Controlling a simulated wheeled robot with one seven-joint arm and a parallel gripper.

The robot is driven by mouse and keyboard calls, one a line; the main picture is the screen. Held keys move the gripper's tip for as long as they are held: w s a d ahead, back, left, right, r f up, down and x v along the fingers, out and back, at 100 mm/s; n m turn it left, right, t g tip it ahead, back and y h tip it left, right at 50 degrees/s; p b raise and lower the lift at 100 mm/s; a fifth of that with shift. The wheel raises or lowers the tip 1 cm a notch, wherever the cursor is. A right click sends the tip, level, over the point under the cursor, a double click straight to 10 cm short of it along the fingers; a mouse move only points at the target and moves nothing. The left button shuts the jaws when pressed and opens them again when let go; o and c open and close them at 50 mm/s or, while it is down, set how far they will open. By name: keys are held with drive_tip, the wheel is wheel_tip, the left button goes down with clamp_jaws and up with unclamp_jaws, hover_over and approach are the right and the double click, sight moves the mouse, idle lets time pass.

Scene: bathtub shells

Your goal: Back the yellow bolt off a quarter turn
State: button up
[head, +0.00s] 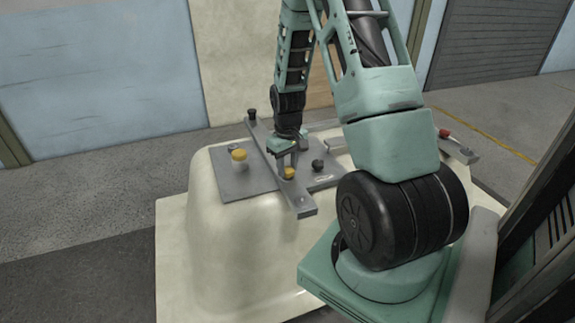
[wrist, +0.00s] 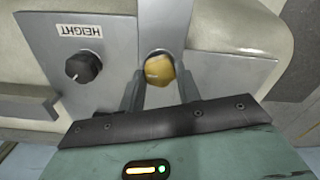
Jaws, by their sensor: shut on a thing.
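The yellow bolt (head: 289,174) sits on a grey metal bar on top of the cream tub shell (head: 215,225). In the wrist view its yellow head (wrist: 158,68) shows with a short pale mark on its face. My gripper (head: 286,163) points down at the bolt. In the wrist view my gripper's two fingers (wrist: 160,85) stand on either side of the bolt head and are shut on it. The bolt's shank is hidden.
A second yellow-topped piece (head: 239,155) stands left on the grey plate (head: 236,181). A black knob (head: 317,165) is right of the bolt, beside a HEIGHT label (wrist: 80,31). Another black knob (head: 252,115) is at the bar's far end. A red piece (head: 445,133) sits at right.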

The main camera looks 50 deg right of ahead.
sight(287, 169)
drive_tip(key=o, duration=1)
drive_tip(key=shift+c, duration=0.2)
wheel_tip(287, 169, up, 17)
drive_tip(key=shift+r, duration=0.2)
